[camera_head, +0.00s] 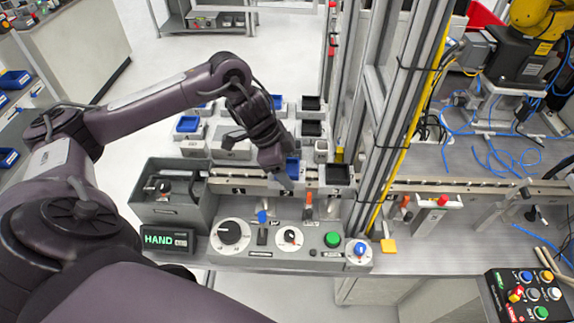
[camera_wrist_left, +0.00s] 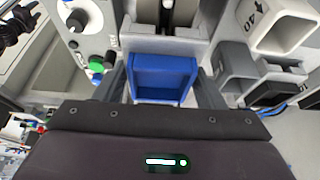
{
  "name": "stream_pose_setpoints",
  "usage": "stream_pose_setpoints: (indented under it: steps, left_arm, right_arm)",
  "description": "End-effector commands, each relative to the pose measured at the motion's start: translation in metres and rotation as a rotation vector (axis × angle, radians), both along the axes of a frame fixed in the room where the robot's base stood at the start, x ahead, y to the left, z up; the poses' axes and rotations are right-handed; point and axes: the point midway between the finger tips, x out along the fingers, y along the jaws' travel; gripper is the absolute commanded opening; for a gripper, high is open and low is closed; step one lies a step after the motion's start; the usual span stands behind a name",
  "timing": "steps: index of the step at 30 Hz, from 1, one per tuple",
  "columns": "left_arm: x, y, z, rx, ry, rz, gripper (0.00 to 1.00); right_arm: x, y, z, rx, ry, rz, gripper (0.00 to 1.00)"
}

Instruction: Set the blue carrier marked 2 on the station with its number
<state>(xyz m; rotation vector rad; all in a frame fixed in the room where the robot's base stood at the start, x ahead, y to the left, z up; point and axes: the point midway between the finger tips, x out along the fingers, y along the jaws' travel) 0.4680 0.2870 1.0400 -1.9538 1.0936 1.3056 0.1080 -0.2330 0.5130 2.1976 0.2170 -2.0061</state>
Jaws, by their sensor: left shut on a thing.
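My left gripper (camera_head: 280,172) is shut on a blue carrier (camera_head: 293,168) at the rail. In the left wrist view the blue carrier (camera_wrist_left: 162,76) sits between the two fingers, open side toward the camera; I cannot read its number. I cannot tell whether it rests on the rail or hangs just above it. The station rail (camera_head: 225,188) has small dark number plates along its front, partly hidden behind my gripper. My right gripper is not in view.
A black carrier (camera_head: 338,173) stands on the rail just right of the blue one. Behind, a rack holds blue carriers (camera_head: 187,124) and black carriers (camera_head: 311,128). A control panel (camera_head: 285,240) with knobs lies in front. A metal post (camera_head: 400,110) rises at the right.

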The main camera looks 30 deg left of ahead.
Motion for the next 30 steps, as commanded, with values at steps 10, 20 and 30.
stream_pose_setpoints:
  steps: [10,20,30]
  left_arm:
    - [0.0003,-0.0002,0.0,0.0,-0.001,0.0,0.32]
    - [-0.0002,-0.0001,-0.0077,-0.002,0.001,0.001,0.32]
    - [0.0001,0.0002,-0.0077,0.0,-0.001,0.0,0.65]
  right_arm:
    - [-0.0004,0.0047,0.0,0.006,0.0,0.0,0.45]
    - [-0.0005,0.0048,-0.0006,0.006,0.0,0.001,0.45]
    - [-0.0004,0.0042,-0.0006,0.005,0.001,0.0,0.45]
